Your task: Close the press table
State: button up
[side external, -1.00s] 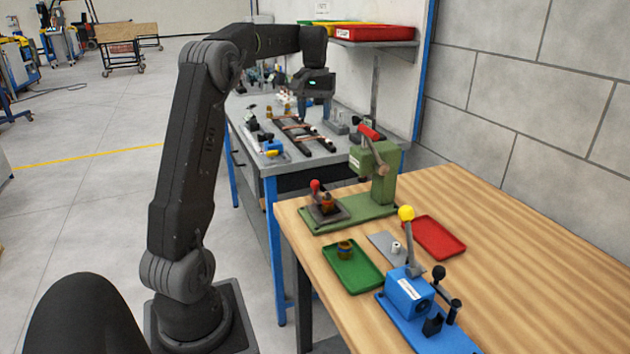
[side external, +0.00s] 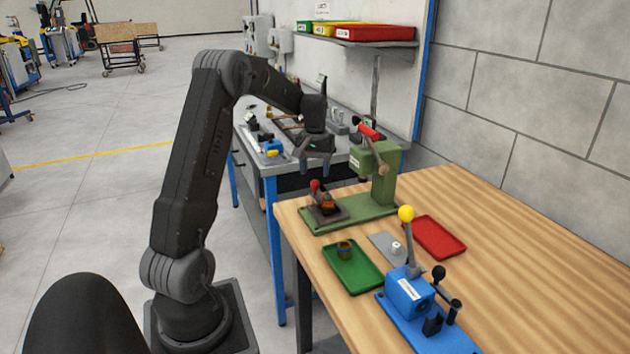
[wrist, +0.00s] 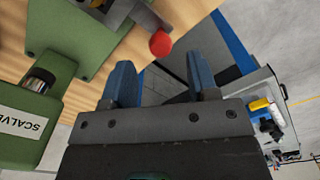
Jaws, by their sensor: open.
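The green press (side external: 378,170) stands at the far left of the wooden table, with a red-handled lever at its top. At its left end is the press table (side external: 326,212), a dark plate with a red-ball knob (side external: 315,185) and a copper-coloured part (side external: 328,201) on it. My gripper (side external: 316,168) hangs above the press table, pointing down, open and empty. In the wrist view my two blue fingers (wrist: 163,85) are apart, with the red knob (wrist: 160,43) just beyond and between them. The green press body (wrist: 35,110) shows at left there.
A green tray (side external: 340,278) with a brass-coloured part, a red tray (side external: 440,238) and a blue lever fixture (side external: 410,295) are nearer on the wooden table (side external: 500,235). A grey workbench (side external: 345,152) with several parts stands behind.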

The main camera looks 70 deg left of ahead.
aim_at(315, 181)
jog(key=shift+f, duration=1.95)
jog(key=shift+c, duration=0.3)
grip_shut()
